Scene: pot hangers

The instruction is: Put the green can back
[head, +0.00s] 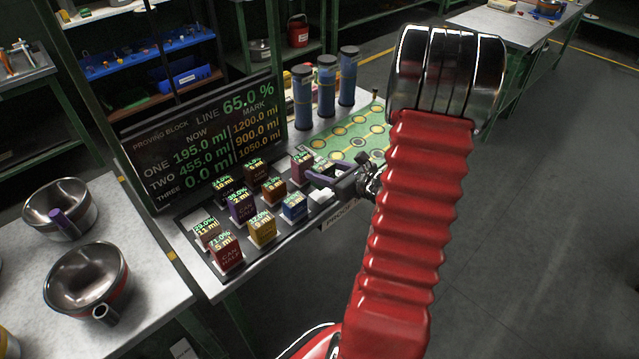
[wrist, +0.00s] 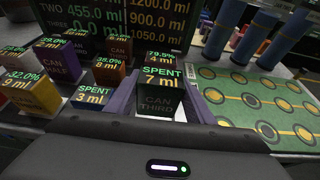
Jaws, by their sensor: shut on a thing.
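In the wrist view a dark can (wrist: 160,103), near black or dark green, is marked CAN THIRD and its top reads SPENT 7 ml. It sits between the purple fingers of my gripper (wrist: 158,110), which is shut on it. In the head view my gripper (head: 325,172) is at the right side of the group of cans, over the bench's front part. The held can is mostly hidden there by the fingers. I cannot tell whether its base touches the bench.
Close by stand a blue can (head: 293,206), a yellow can (head: 262,232), a purple can (head: 242,208) and several others. A display board (head: 205,140) stands behind. A green mat with round spots (head: 352,138) and blue cylinders (head: 326,85) are beyond. Metal pots (head: 88,280) are left.

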